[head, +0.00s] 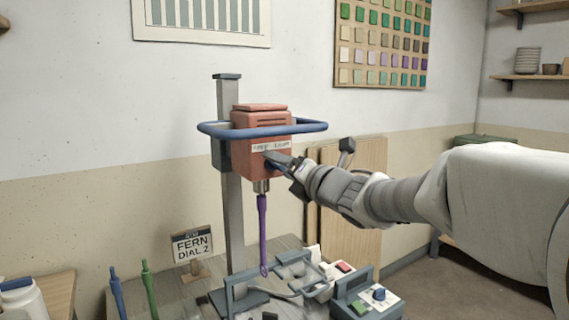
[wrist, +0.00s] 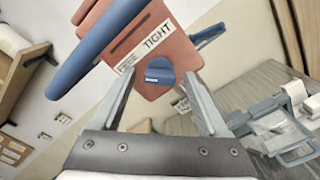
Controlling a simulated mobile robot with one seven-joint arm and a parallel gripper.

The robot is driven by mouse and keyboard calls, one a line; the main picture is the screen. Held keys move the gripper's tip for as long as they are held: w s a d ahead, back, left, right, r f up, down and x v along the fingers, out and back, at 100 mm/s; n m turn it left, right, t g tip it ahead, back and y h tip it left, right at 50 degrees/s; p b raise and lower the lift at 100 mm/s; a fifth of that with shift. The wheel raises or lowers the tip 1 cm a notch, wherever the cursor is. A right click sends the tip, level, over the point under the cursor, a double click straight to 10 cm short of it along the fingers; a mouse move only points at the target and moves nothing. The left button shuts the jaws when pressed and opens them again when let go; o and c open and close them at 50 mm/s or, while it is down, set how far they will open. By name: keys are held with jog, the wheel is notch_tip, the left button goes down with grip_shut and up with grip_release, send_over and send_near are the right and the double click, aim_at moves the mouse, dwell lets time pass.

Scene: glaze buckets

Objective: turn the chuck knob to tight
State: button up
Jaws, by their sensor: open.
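The chuck knob (wrist: 160,72) is a blue round knob on the face of the red-brown mixer head (head: 262,131). In the wrist view the word TIGHT is printed on a pale label (wrist: 150,42) beside the knob; the rest of the label is too small to read. My gripper (head: 277,158) is open in front of the mixer head. In the wrist view its two fingers stand on either side of the knob, with gaps between; I cannot tell how deep they reach. In the head view my gripper mostly hides the knob. A purple paddle (head: 263,234) hangs from the chuck below.
A blue guard bar (head: 215,132) loops around the mixer head, close above my gripper. The grey column (head: 231,190) stands behind. A sign reading FERN DIAL 2 (head: 192,245), a control box (head: 367,300) and upright blue and green paddles stand below.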

jog(key=shift+w+a, duration=0.1)
dwell(0.3)
grip_shut()
jog(key=shift+m, duration=0.3)
jog(key=shift+m+p, duration=3.05)
jog(key=shift+m, duration=5.55)
